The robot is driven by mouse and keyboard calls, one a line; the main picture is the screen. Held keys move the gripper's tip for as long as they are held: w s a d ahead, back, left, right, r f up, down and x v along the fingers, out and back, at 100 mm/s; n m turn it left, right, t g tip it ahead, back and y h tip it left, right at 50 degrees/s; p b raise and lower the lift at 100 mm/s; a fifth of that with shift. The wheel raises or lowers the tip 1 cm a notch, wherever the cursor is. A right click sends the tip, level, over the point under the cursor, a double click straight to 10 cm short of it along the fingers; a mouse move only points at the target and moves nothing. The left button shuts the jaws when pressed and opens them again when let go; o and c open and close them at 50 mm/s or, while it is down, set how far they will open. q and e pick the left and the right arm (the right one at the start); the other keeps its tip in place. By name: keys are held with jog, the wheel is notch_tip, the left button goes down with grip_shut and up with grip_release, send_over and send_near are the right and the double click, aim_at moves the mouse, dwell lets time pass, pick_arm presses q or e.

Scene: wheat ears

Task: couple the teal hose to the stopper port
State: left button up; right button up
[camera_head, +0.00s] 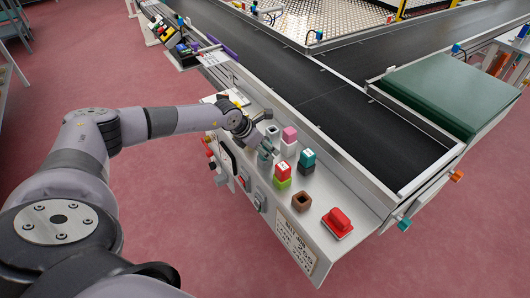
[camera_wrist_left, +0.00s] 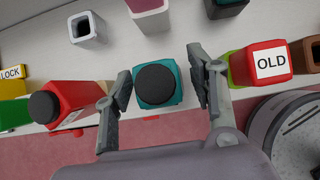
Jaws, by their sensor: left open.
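A teal square piece with a round black top (camera_wrist_left: 157,84) stands between the fingers of my left gripper (camera_wrist_left: 163,88) in the left wrist view. The fingers are open, one on each side, with small gaps visible. In the head view this gripper (camera_head: 266,147) is over the left part of the ledge and partly covers the teal piece. I see no clear long hose. A grey hollow square socket (camera_wrist_left: 86,28) and a brown hollow square socket (camera_head: 302,201) open upward; I cannot tell which is the stopper port. My right gripper is not in view.

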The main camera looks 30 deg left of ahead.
pick_arm(q)
jog(key=shift+c, duration=0.2)
grip_shut()
dwell(0.4)
jog(key=shift+r, duration=0.15)
notch_tip(320, 180, up, 20)
jog(key=shift+b, duration=0.3)
dwell(0.4)
